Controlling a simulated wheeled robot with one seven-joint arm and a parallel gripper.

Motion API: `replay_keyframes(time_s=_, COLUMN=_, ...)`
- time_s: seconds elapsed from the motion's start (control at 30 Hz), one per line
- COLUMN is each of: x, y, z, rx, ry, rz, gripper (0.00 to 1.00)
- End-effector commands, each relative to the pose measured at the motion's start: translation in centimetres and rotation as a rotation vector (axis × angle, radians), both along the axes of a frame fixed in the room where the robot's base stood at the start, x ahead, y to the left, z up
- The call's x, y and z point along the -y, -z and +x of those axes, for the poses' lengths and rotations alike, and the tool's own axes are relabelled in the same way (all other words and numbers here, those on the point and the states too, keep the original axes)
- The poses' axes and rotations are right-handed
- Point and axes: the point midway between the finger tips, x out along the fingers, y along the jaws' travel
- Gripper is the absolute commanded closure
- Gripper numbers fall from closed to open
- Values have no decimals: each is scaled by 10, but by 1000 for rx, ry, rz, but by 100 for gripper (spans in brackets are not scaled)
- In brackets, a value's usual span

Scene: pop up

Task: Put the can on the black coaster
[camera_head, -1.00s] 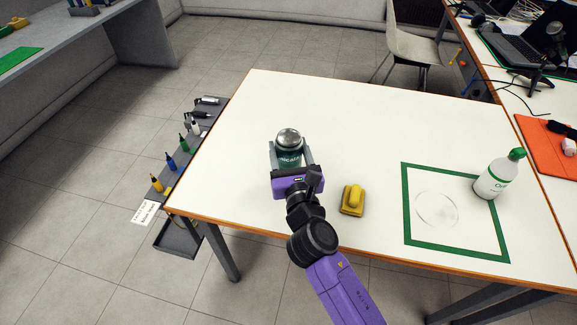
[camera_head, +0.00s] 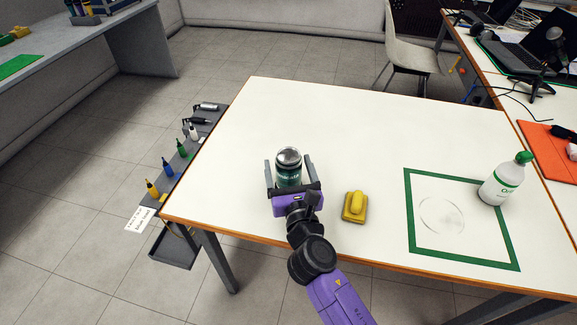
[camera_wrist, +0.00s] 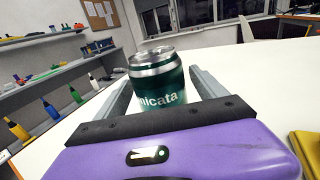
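The can (camera_head: 289,171) is dark green with a silver top and stands upright on the left part of the white table. My gripper (camera_head: 290,172) is around it, one finger on each side, with small gaps between fingers and can. In the wrist view the can (camera_wrist: 158,84) stands between the two grey fingers (camera_wrist: 160,92), which look apart from it. Its base is hidden behind the gripper, so I cannot tell what is directly under it. No black coaster shows in either view.
A yellow object (camera_head: 355,207) lies just right of my gripper. Small bottles stand on a side rack (camera_head: 170,245) at the left. The table's far middle is clear.

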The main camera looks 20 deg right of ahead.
Motion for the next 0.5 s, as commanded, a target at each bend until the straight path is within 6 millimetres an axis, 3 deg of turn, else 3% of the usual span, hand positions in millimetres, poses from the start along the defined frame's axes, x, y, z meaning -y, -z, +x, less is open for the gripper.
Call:
replay_keyframes(time_s=0.33, x=0, y=-4, z=-2, rx=0, ry=0, rz=-1, gripper=19)
replay_keyframes(time_s=0.5, x=-7, y=-2, z=-27, rx=-2, ry=-2, rz=0, gripper=19)
